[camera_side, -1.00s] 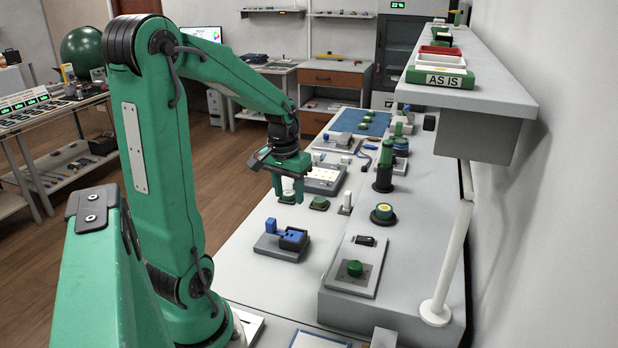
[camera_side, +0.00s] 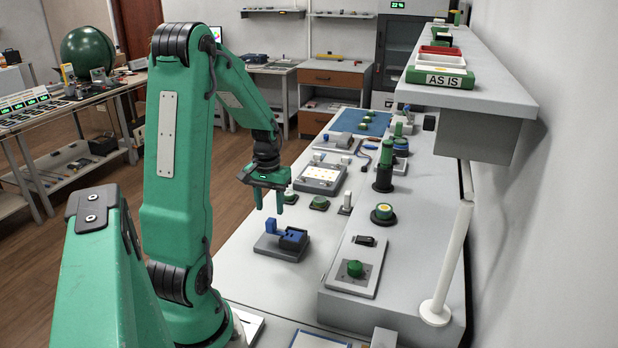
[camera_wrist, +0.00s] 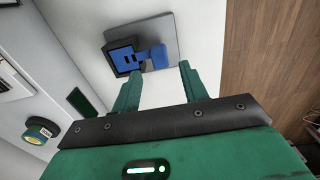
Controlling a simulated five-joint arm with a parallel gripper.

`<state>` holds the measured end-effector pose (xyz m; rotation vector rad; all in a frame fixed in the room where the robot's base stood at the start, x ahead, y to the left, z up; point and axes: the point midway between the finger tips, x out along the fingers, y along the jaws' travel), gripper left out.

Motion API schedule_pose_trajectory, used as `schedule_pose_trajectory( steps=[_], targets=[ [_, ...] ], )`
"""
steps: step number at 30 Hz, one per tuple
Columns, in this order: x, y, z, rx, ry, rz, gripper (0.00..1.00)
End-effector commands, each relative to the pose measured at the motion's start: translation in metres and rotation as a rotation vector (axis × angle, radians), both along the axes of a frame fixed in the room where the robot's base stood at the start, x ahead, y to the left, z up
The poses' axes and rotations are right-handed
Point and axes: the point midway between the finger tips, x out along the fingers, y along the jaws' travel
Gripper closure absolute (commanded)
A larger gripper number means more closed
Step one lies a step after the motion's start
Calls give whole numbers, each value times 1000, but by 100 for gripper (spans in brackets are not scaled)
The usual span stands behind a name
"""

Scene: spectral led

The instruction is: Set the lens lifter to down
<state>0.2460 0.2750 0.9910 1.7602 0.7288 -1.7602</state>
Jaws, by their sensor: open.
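The blue device that looks like the lens lifter (camera_side: 292,240) sits on a grey base plate on the white bench. A blue lever-like piece (camera_side: 270,228) stands up at its left end. In the wrist view the blue body (camera_wrist: 122,57) and the lever piece (camera_wrist: 154,58) lie just beyond my fingertips. My gripper (camera_side: 269,208) is open and empty, above and slightly behind the lever piece, apart from it. Both fingers also show in the wrist view (camera_wrist: 158,72), with the lever piece seen between their tips.
A lit panel (camera_side: 320,179) and a round green-topped part on a dark base (camera_side: 319,203) stand behind. The bench left of the device is clear.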

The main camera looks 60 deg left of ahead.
Motion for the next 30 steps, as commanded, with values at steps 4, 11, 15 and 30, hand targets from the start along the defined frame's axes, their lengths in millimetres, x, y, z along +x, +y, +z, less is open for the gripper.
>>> schedule_pose_trajectory(
  steps=[4,11,15,30],
  targets=[
    [0,-1,-19,-4,4,0,56],
    [0,-1,-45,-2,2,0,56],
    [0,-1,-55,-1,1,0,56],
    [0,0,-59,0,0,0,76]
  ],
)
